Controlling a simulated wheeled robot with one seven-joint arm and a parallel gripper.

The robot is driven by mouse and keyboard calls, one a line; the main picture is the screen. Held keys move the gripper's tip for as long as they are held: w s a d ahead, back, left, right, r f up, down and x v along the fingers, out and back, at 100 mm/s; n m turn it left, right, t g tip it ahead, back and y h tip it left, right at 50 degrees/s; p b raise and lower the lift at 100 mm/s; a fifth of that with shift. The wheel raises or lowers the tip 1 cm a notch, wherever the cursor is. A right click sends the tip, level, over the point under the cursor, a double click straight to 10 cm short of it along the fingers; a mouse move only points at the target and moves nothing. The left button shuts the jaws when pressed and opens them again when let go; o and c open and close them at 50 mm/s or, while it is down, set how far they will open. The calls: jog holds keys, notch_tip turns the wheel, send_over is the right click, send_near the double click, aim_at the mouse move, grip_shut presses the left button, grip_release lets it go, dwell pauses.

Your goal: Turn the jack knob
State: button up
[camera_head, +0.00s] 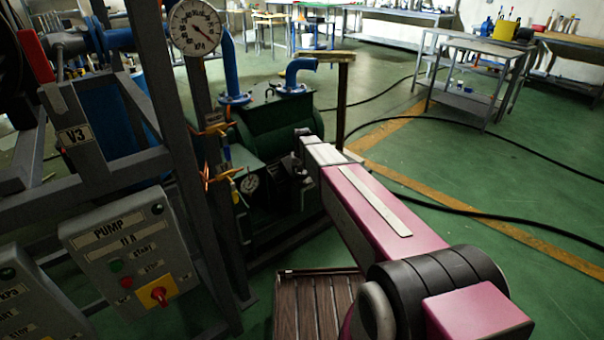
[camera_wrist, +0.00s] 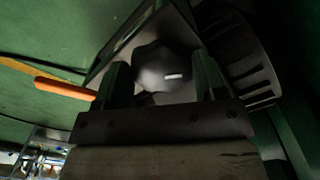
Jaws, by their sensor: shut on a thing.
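The jack knob (camera_wrist: 165,72) is a dark, rounded knob with a short white mark on its face, seen in the wrist view. My gripper (camera_wrist: 162,84) has one dark green finger on each side of it and is shut on it. In the head view my gripper (camera_head: 299,166) is at the end of my pink and white arm, beside the dark green pump machine (camera_head: 278,124). The knob cannot be made out there, where the gripper and machine are dark.
An orange lever (camera_wrist: 64,88) lies left of the fingers in the wrist view. A grey frame with a PUMP control box (camera_head: 122,255) and a pressure gauge (camera_head: 195,27) stands at left. A brown slatted platform (camera_head: 318,303) is below my arm.

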jog(key=o, duration=0.9)
notch_tip(320, 180, up, 11)
jog(key=shift+f, duration=0.1)
